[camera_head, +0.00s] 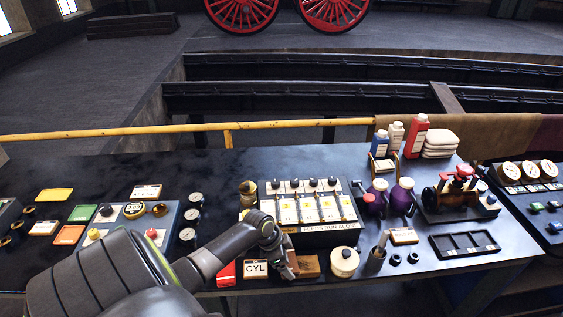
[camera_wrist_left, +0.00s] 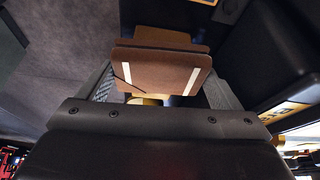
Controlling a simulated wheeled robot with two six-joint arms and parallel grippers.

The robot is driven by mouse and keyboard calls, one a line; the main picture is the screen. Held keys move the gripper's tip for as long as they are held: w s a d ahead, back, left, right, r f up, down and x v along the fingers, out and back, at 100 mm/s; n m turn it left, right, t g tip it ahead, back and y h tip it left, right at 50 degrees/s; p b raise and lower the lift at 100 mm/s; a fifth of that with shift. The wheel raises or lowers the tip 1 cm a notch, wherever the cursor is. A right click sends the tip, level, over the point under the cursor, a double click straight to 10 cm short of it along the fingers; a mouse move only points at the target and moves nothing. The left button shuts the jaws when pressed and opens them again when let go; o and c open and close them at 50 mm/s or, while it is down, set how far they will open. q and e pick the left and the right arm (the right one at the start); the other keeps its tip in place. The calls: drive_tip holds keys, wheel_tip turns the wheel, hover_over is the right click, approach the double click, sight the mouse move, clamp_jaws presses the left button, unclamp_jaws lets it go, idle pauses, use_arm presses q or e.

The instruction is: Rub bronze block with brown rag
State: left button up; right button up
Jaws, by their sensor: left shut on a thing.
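My left gripper (camera_head: 284,273) reaches down at the front of the bench, between the CYL plate and a white pot. In the left wrist view, a brown folded, layered piece with two pale stripes, which looks like the brown rag (camera_wrist_left: 160,74), sits between the fingers of my gripper. The gripper is shut on it. In the head view a brown block-like piece (camera_head: 308,266) shows just right of the fingertips; I cannot tell whether it is the rag. A small yellowish patch (camera_wrist_left: 150,101) shows below the rag, mostly hidden. I cannot clearly make out the bronze block. My right gripper is out of view.
The CYL plate (camera_head: 256,271) lies left of the gripper, the white lidded pot (camera_head: 344,262) right. A labelled rack of cards (camera_head: 312,210) stands behind. Bottles (camera_head: 415,138) and white folded cloths (camera_head: 440,143) are at the back right.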

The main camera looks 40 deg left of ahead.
use_arm(q)
drive_tip(key=shift+w+d+f, duration=0.1)
drive_tip(key=shift+w+d, duration=0.75)
drive_tip(key=shift+d, duration=0.05)
drive_tip(key=shift+w+d+r, duration=0.1)
drive_tip(key=shift+w+d, duration=1.05)
drive_tip(key=shift+w, duration=0.25)
drive_tip(key=shift+w+d+r, duration=0.1)
drive_tip(key=shift+w+d, duration=1)
drive_tip(key=shift+w, duration=0.3)
drive_tip(key=shift+r, duration=3)
wheel_tip(320, 180, up, 3)
drive_tip(key=shift+s, duration=0.1)
